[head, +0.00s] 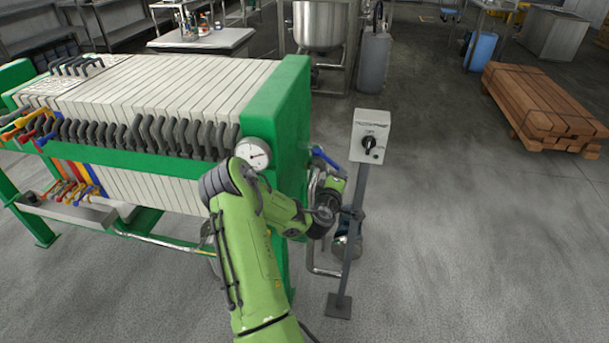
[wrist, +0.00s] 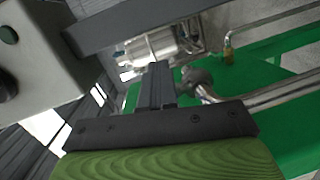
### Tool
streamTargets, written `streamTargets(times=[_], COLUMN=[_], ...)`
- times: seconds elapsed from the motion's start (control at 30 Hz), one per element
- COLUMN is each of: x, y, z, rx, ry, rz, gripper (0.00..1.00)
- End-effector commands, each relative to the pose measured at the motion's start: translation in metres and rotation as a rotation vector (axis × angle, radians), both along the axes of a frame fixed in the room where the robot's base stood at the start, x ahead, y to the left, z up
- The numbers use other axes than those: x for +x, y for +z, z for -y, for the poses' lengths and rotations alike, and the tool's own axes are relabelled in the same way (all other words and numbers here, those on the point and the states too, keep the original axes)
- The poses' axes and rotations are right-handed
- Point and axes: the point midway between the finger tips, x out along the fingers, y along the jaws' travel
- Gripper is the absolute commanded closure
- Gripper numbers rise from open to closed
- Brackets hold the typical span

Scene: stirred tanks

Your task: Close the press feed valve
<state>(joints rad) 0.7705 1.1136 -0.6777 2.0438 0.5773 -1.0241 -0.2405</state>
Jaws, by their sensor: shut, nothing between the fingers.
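The press is a long green frame (head: 290,100) packed with white plates. A blue valve lever (head: 324,158) shows just right of its green end plate, beside steel piping (head: 313,190). I take it for the feed valve's handle; whether it lies along or across the pipe is hard to tell. My gripper (wrist: 157,75) is shut and empty in the wrist view, its fingers pointing towards the piping and green frame. In the head view my arm hides the fingers and part of the valve. The blue lever cannot be made out in the wrist view, and contact cannot be told.
A grey switch box (head: 370,136) on a thin post (head: 352,235) stands close right of my wrist. Stacked timber (head: 540,105) lies far right. The floor right of the post is clear.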

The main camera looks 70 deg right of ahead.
Motion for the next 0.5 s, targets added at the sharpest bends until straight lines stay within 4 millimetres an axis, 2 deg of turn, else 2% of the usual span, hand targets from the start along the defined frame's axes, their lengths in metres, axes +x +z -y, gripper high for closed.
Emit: streamTargets(times=[0.2,0.5], x=[-0.014,-0.021], y=[0.002,0.001], z=[0.015,0.025], rx=[0.000,0.000], ry=[-0.002,-0.002], rz=[0.000,0.000], gripper=[1.00,1.00])
